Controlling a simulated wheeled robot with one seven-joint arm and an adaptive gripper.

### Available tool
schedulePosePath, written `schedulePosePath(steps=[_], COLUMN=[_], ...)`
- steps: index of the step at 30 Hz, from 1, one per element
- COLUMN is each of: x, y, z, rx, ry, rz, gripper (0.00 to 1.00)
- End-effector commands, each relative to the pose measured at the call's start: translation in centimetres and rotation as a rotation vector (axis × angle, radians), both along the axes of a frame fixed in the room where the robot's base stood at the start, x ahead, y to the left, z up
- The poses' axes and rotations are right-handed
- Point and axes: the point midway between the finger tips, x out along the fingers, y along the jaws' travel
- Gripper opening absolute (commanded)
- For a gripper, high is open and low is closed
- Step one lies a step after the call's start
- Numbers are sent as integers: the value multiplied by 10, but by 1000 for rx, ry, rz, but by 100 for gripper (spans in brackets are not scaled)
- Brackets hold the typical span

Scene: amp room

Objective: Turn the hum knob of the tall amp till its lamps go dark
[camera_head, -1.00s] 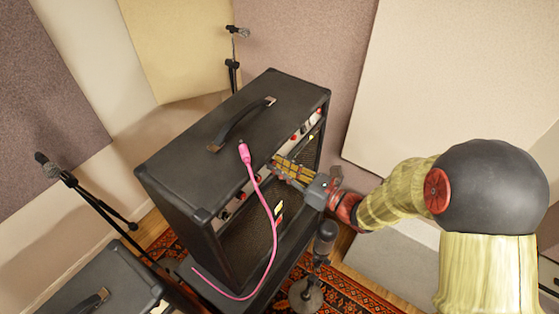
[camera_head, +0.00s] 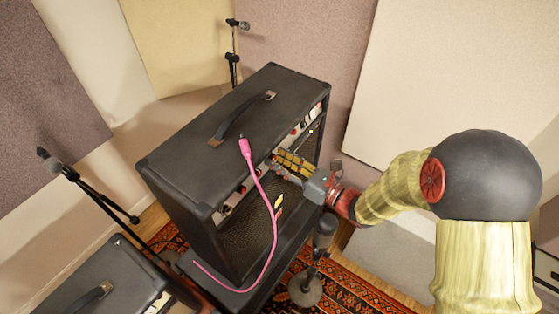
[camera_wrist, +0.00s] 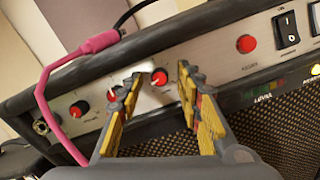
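The tall amp (camera_head: 200,140) is a black box with a strap handle and a light control panel along its upper front edge. In the wrist view the panel (camera_wrist: 215,60) carries several red-capped knobs. My gripper (camera_wrist: 160,82) is open, its yellow-padded fingers on either side of one knob (camera_wrist: 158,78). I see gaps at both sides of that knob, and its label is too blurred to read. In the head view my gripper (camera_head: 277,161) is at the amp's front edge. A yellow lamp (camera_wrist: 315,69) glows at the wrist view's right edge.
A microphone on a stand (camera_head: 323,240) stands close below my gripper. A red round button or lamp (camera_wrist: 246,44) and a black switch (camera_wrist: 286,29) are farther right.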

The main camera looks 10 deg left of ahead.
Motion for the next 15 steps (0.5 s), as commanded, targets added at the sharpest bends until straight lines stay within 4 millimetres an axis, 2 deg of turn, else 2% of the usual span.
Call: schedulePosePath(steps=[7, 15], x=[-4, -24], y=[-11, -57], z=[0, 0], rx=[-1, -1], ry=[0, 0], rz=[-3, -5], gripper=[36, 36])
